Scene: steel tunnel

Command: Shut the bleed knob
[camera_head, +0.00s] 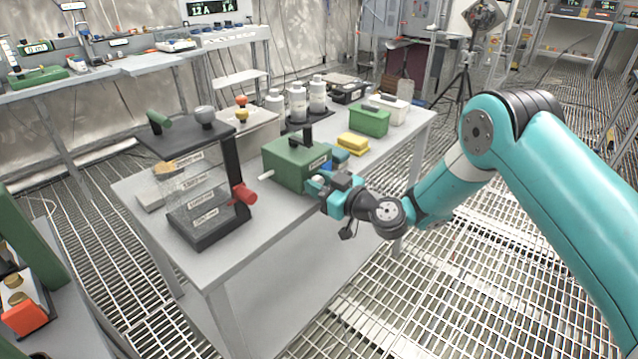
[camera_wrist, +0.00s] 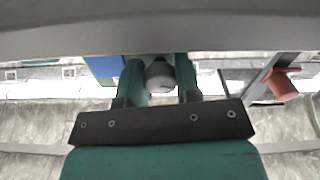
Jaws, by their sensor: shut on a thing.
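A grey-white knob (camera_wrist: 160,75), which I take for the bleed knob, sits between the two fingers of my gripper (camera_wrist: 161,82) in the wrist view. The fingers are shut on it from both sides. In the head view my gripper (camera_head: 318,186) is at the front of a green box (camera_head: 288,166) with a black top handle. The knob is mostly hidden there by the gripper, and its turn position cannot be told.
A black stand with clear shelves (camera_head: 200,193) is left of the box, with a red knob (camera_head: 243,193) towards me. A white rod (camera_head: 265,176) sticks out of the box's left side. Yellow sponges (camera_head: 352,144) and a green case (camera_head: 370,121) lie behind, on the grey table (camera_head: 270,215).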

